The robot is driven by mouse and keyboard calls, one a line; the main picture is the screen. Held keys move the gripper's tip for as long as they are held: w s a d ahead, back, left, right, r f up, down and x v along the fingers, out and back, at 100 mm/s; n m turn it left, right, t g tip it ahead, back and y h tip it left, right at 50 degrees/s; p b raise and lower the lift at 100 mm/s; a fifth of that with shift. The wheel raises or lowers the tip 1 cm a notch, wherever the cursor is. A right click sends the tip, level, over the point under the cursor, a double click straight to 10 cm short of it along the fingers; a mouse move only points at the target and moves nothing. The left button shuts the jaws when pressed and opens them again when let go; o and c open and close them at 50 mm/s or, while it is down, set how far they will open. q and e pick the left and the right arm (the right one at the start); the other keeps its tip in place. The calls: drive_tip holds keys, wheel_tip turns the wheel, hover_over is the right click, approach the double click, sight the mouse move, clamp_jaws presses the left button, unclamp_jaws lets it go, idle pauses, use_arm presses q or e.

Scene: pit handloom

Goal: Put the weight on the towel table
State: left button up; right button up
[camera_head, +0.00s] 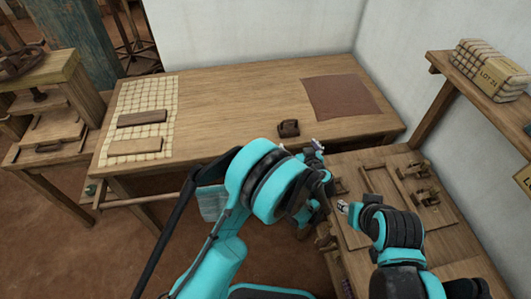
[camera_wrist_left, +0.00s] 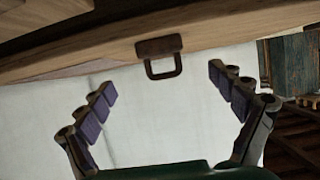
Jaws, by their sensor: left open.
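A dark weight (camera_head: 289,128) with a loop handle sits near the front edge of a large wooden table (camera_head: 225,105). A checked cloth (camera_head: 150,103) covers this table's left end. My left gripper (camera_head: 317,147) is just right of and in front of the weight, apart from it. In the left wrist view my left gripper (camera_wrist_left: 161,82) is open and empty, and the weight (camera_wrist_left: 159,46) shows upside down beyond the gap between the fingers. My right gripper (camera_head: 343,207) is over the lower right bench; its fingers are too small to read.
Two wooden bars (camera_head: 142,118) lie on the checked cloth. A brown cloth (camera_head: 340,97) lies at the table's right end. The lower bench (camera_head: 390,178) holds wooden fittings. A shelf (camera_head: 470,88) with a wrapped bundle (camera_head: 490,69) hangs at right. The table's middle is clear.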

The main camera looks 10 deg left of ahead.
use_arm(q)
drive_tip(key=s+a+r+m+g+h, duration=0.1)
drive_tip(key=s+a+r+g, duration=0.1)
drive_tip(key=s+a+r, duration=0.5)
drive_tip(key=s+a+r+m+g, duration=0.1)
drive_tip(key=s+a+r+g, duration=0.15)
drive_tip(key=a+r, duration=0.45)
drive_tip(key=s+a+h, duration=0.1)
drive_tip(key=s+a, duration=0.2)
drive_tip(key=s, duration=0.7)
drive_tip(key=s+a+f+m+g+h, duration=0.1)
drive_tip(key=s+a, duration=0.3)
drive_tip(key=s, duration=0.5)
drive_tip(key=shift+s+f+m+h, duration=0.3)
drive_tip(key=shift+s+h, duration=0.1)
drive_tip(key=shift+h, duration=0.2)
drive_tip(key=shift+a, duration=0.15)
